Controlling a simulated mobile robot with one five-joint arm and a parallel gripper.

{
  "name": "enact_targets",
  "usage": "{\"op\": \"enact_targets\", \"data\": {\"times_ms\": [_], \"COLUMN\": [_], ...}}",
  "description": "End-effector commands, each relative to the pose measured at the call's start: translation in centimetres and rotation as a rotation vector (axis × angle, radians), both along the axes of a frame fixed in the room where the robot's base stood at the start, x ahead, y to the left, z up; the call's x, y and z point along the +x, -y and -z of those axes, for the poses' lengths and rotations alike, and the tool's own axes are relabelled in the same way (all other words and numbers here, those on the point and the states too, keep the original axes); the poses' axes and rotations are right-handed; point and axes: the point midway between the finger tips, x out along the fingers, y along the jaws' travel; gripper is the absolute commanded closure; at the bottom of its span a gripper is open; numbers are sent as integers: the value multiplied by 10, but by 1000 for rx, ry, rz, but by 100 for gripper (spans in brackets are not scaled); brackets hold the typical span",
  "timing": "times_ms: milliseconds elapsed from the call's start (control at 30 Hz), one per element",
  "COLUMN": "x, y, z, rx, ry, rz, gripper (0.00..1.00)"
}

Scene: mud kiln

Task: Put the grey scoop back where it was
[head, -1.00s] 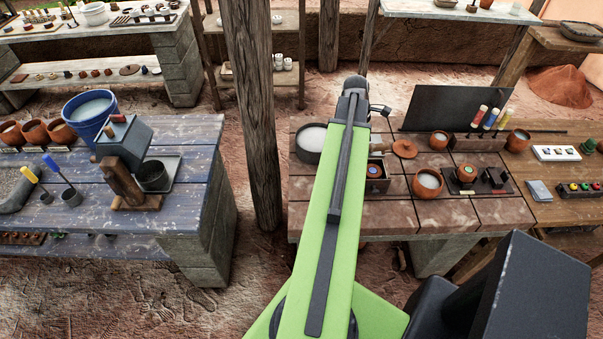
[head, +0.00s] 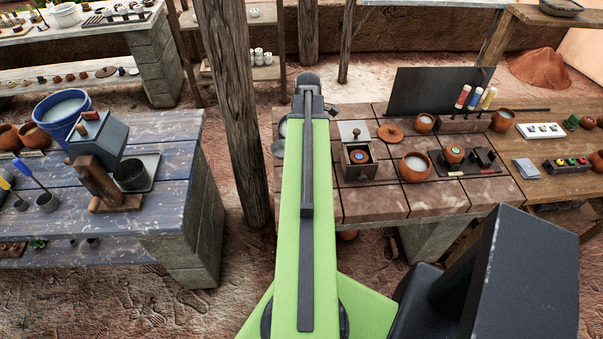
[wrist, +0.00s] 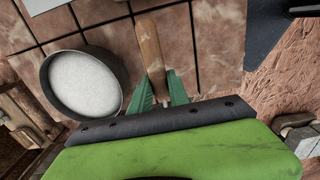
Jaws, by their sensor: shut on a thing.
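In the wrist view my gripper (wrist: 159,92) has its green fingers closed on a wooden handle (wrist: 150,45), which I take to be the grey scoop's. The handle points away from the wrist over the brown tiled bench (wrist: 208,40); the scoop's head is hidden or unclear. A dark round pan of white powder (wrist: 85,82) is just left of the fingers. In the head view my arm hides the gripper and most of this pan; only a sliver shows at its left edge.
Right of my arm on the bench are a small wooden box (head: 357,170), a grey square plate (head: 352,131), a clay lid (head: 390,133) and a clay bowl (head: 414,166). A wooden post (head: 232,110) stands left of the bench, by the blue-grey table (head: 170,220).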

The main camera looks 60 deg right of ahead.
Motion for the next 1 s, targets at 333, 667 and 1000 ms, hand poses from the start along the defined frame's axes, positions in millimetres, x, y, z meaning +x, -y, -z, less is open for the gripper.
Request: {"op": "enact_targets", "data": {"times_ms": [333, 667, 1000], "x": [-1, -1, -1], "y": [1, 1, 1], "z": [61, 82, 99], "rx": [-1, -1, -1], "ry": [-2, -2, -2], "rz": [1, 2, 3], "gripper": [100, 100, 100]}}
